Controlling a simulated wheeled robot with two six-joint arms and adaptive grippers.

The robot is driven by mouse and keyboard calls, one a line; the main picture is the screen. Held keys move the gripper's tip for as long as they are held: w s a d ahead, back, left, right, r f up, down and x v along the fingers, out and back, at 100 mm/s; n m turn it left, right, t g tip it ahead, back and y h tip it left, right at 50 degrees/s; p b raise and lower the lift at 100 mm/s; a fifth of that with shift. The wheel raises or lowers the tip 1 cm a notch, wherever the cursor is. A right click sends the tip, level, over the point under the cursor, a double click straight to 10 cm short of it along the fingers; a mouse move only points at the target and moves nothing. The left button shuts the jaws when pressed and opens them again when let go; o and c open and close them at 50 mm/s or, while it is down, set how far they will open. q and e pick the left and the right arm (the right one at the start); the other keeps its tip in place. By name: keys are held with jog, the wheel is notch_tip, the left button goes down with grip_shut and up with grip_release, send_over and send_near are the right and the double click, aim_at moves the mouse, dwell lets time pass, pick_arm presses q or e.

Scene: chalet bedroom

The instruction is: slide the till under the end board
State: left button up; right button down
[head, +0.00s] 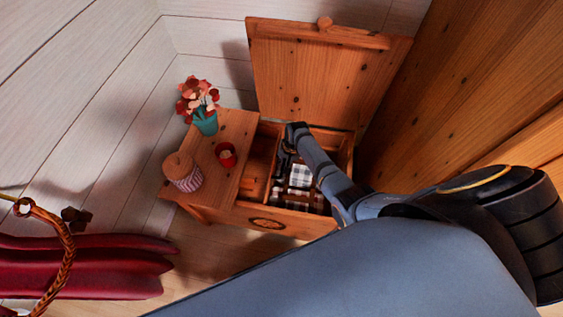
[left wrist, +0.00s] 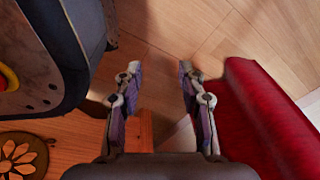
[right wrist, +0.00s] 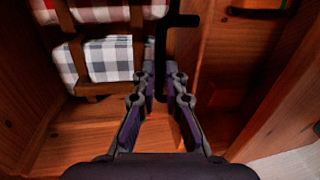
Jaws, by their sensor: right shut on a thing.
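The wooden chest (head: 270,222) stands with its lid (head: 315,75) raised. Its fixed end board (head: 225,135) covers the left part. The till (head: 258,165) appears as a wooden tray inside, beside that board; how far it reaches under is hidden. In the right wrist view the till (right wrist: 222,65) seems to be the wooden part right of the fingers. My right gripper (head: 288,145) is inside the chest, its fingers (right wrist: 160,72) shut on a dark upright bar that looks like the till's handle. My left gripper (left wrist: 155,72) is open and empty above the floor.
Checked cloths (head: 299,178) lie in the chest's right part. A wooden wall (head: 470,70) closes the right side. Red cushions (head: 85,267) lie front left.

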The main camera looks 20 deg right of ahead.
jog(key=b, duration=0.3)
send_near(261, 169)
jog(key=shift+s+d+f, duration=0.15)
jog(key=shift+d+f, duration=0.15)
jog(key=shift+f, duration=0.2)
jog(key=shift+s+d+f, duration=0.15)
jog(key=shift+d+f, duration=0.15)
jog(key=shift+f, duration=0.25)
jog(key=a, duration=0.1)
jog(key=w+a+b, duration=0.1)
jog(key=shift+w+a, duration=0.35)
pick_arm(q)
jog(key=w+d+r, duration=0.1)
jog(key=w+r, duration=0.2)
jog(key=w, duration=0.4)
jog(key=shift+d, duration=0.3)
pick_arm(e)
jog(key=shift+w+a+r, duration=0.25)
jog(key=shift+a, duration=0.15)
pick_arm(q)
jog(key=shift+r, duration=0.1)
pick_arm(e)
jog(key=c, duration=1.4)
grip_release()
jog(key=shift+w+a, duration=0.1)
pick_arm(q)
jog(key=shift+w, duration=0.1)
